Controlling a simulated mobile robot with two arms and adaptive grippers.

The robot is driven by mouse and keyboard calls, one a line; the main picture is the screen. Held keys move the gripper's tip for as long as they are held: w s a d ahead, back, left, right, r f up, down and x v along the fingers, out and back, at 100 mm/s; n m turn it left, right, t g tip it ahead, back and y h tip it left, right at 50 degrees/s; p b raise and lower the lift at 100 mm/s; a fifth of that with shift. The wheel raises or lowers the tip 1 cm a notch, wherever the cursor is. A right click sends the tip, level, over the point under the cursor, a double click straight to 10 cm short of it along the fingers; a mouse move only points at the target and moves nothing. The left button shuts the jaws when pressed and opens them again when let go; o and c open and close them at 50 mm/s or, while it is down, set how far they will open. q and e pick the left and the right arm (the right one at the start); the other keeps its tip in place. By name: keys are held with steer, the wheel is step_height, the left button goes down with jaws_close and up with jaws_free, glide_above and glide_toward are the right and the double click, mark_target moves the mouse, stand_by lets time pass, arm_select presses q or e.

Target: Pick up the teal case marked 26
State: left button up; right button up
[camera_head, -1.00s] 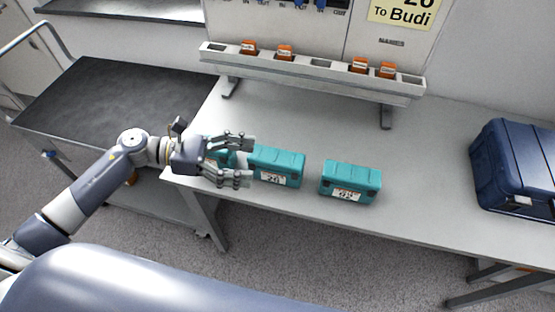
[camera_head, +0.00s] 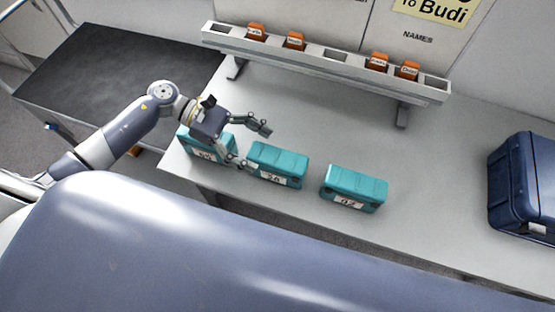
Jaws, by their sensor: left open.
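The teal case marked 26 (camera_head: 280,163) lies on the grey table, the middle one of three teal cases in a row. Its white label faces me at its left front. My left gripper (camera_head: 257,147) is open and empty, with one finger above the case's back left and the other by its left front edge. I cannot tell whether a finger touches it. My right gripper is not in view.
A teal case (camera_head: 198,152) with a partly hidden label is left of it, and another teal case (camera_head: 356,190) is to its right. A slotted rack (camera_head: 335,56) with orange items stands behind. A blue toolbox (camera_head: 525,180) is at right. A dark cart top (camera_head: 110,75) is at left.

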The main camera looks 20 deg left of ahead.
mark_target(279, 157)
arm_select(q)
steer(key=shift+d+f, duration=0.15)
steer(key=shift+d, duration=0.1)
steer(key=shift+w+d+f+p, duration=0.1)
steer(key=shift+w+d+p, duration=0.1)
steer(key=shift+d+p, duration=0.1)
steer(key=p+x, duration=0.1)
steer(key=x, duration=0.1)
steer(key=p+x, duration=0.1)
steer(key=x, duration=0.1)
steer(key=shift+w+a+f, duration=0.1)
steer(key=shift+w, duration=0.1)
steer(key=shift+d+f+p, duration=0.2)
steer(key=shift+p, duration=0.1)
steer(key=shift+f, duration=0.1)
steer(key=c, duration=1.8)
jaws_close()
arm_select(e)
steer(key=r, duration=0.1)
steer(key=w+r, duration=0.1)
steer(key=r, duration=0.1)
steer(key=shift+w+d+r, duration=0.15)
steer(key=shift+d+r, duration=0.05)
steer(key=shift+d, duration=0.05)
